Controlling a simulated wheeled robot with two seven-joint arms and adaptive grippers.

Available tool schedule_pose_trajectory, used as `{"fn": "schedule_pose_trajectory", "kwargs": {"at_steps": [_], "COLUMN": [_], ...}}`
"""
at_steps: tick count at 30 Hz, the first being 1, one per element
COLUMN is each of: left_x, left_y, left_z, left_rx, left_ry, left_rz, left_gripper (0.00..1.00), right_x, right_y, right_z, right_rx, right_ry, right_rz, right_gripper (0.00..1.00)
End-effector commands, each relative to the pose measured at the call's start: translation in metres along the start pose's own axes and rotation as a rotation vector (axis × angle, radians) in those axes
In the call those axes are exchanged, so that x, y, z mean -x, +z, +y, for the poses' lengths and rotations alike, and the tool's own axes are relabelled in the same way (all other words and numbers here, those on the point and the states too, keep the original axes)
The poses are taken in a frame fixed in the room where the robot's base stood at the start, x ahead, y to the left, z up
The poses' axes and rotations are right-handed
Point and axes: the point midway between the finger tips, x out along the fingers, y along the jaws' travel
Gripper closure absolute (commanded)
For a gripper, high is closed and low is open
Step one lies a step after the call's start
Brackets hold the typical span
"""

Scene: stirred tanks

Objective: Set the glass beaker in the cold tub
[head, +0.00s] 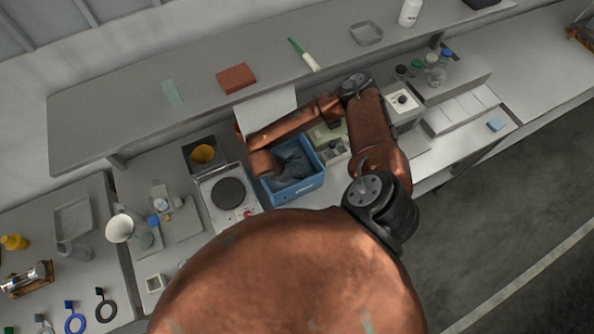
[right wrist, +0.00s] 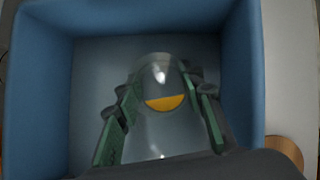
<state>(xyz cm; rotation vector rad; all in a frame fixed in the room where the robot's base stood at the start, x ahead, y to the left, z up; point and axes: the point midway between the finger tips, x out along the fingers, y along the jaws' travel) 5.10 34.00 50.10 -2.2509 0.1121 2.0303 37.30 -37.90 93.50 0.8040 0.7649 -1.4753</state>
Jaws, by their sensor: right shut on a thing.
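The blue tub (head: 301,189) stands at the middle of the bench in the head view, and its walls (right wrist: 32,90) frame the right wrist view. My right gripper (head: 287,163) reaches down into the tub. In the right wrist view its green-padded fingers (right wrist: 162,90) are on both sides of the glass beaker (right wrist: 158,72), shut on it. The beaker is clear, with a yellow-orange patch inside. It is within the tub's walls; whether it touches the floor I cannot tell. The beaker is hidden in the head view. My left gripper is not in view.
A white device (head: 402,104) and several small bottles stand to the right. A shelf (head: 130,107) runs behind the tub.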

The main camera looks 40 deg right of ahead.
Motion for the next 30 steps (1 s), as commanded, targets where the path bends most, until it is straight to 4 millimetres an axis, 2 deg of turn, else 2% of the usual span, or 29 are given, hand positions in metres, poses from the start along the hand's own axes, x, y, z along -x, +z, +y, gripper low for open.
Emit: {"fn": "schedule_pose_trajectory", "kwargs": {"at_steps": [4, 11, 12, 15, 25, 30], "left_x": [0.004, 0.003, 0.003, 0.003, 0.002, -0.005], "left_y": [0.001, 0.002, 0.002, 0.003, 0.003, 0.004], "left_z": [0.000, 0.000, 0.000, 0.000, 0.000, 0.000], "left_rx": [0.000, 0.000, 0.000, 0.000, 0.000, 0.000], "left_ry": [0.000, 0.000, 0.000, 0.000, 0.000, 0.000], "left_rz": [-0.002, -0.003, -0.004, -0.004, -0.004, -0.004], "left_gripper": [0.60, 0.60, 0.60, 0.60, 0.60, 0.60], "right_x": [-0.013, -0.016, -0.016, -0.016, -0.011, 0.013], "right_y": [-0.009, -0.012, -0.012, -0.012, -0.011, -0.012], "right_z": [0.001, 0.001, 0.001, 0.001, 0.001, 0.002], "right_rx": [0.000, 0.002, 0.002, 0.002, 0.001, 0.002], "right_ry": [0.001, 0.003, 0.002, 0.002, 0.002, 0.005], "right_rz": [-0.001, 0.002, 0.002, 0.002, 0.001, 0.003], "right_gripper": [0.90, 0.90, 0.62, 0.57, 0.57, 0.57]}}
